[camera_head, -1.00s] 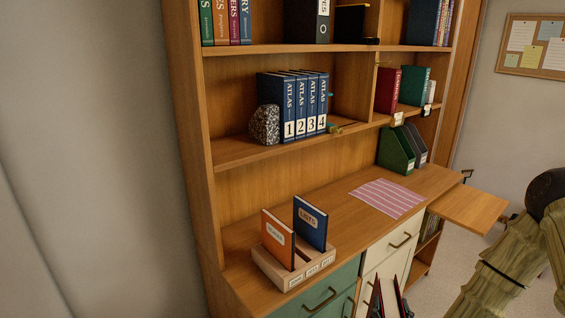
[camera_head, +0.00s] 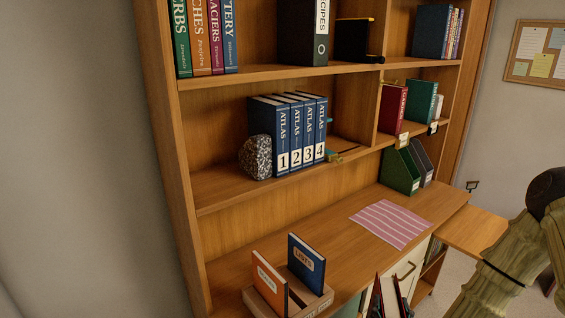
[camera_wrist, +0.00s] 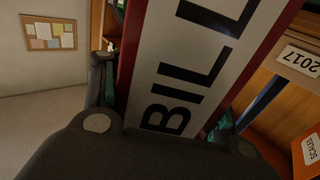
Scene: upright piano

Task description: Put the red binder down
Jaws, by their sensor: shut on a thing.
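The red binder (camera_wrist: 195,65) fills the middle of the wrist view. Its pale spine label reads "BILL", with the rest cut off, and red shows along both sides. My gripper (camera_wrist: 165,112) is shut on it, with dark fingers at its left and right edges. In the head view the binder (camera_head: 389,298) shows only partly at the bottom edge, in front of the cabinet's drawers. It is apart from the desk top (camera_head: 340,250) in that view. Its lower part is hidden.
A wooden holder (camera_head: 318,303) with an orange book (camera_head: 270,287) and a blue book (camera_head: 306,265) stands at the desk's front left. A striped mat (camera_head: 390,223) lies to the right. Green and grey file boxes (camera_head: 402,172) stand behind.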

